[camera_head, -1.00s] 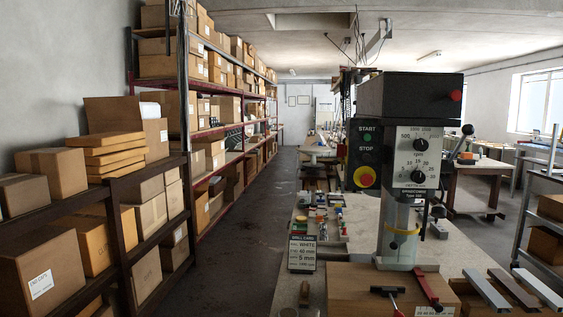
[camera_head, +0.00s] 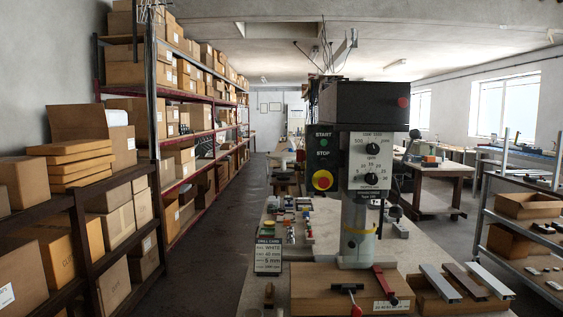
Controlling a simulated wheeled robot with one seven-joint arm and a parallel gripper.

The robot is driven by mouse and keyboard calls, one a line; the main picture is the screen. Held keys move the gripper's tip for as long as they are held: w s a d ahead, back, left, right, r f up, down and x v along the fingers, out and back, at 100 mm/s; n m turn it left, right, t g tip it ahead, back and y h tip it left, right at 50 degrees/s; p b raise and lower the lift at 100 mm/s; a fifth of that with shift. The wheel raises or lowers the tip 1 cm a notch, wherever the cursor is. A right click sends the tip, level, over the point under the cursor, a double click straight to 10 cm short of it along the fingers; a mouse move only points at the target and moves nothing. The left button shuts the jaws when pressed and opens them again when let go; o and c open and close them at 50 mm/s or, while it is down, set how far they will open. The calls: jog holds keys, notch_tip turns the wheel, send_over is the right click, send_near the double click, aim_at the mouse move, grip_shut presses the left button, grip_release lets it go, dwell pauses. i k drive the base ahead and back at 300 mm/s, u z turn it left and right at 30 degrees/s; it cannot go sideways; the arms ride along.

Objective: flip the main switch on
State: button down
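A drill press with a black top housing (camera_head: 365,106) stands upright on the bench in the middle of the camera view. A red knob (camera_head: 403,102) sits on the right of the housing. A control box at its left has a green START button (camera_head: 324,142) and a red STOP button on a yellow base (camera_head: 323,180). A pale panel (camera_head: 370,160) below the housing carries two black dials. No part is clearly labelled as the main switch, and I cannot tell its state. My gripper is not in view.
A drill card sign (camera_head: 268,255), small coloured parts and a wooden box (camera_head: 320,302) with red-handled tools on top occupy the bench. Metal profiles (camera_head: 466,281) lie at the right. Shelves of cartons (camera_head: 75,200) line the left; the aisle (camera_head: 220,235) between is clear. A rack (camera_head: 485,215) stands right.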

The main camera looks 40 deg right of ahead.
aim_at(300, 153)
jog(key=u, duration=0.2)
jog(key=i, duration=1.35)
jog(key=z, duration=0.95)
